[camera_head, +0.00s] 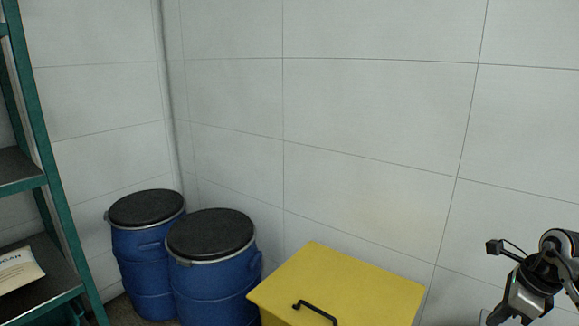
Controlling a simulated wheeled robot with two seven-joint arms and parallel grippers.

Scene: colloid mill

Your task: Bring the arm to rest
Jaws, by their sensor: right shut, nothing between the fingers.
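My right gripper (497,318) shows at the lower right edge, at the end of my right arm. It points down and to the left, and its fingertips run close to the bottom edge of the picture. It is shut with nothing in it. It is to the right of the yellow box, apart from it in the picture. My left gripper is not in view.
A yellow box (345,281) with a black handle stands at the bottom middle. Two blue drums (214,290) (150,262) with black lids stand left of it. A green shelf rack (47,150) holding a white packet (17,269) is at the left. Pale panelled walls close the back.

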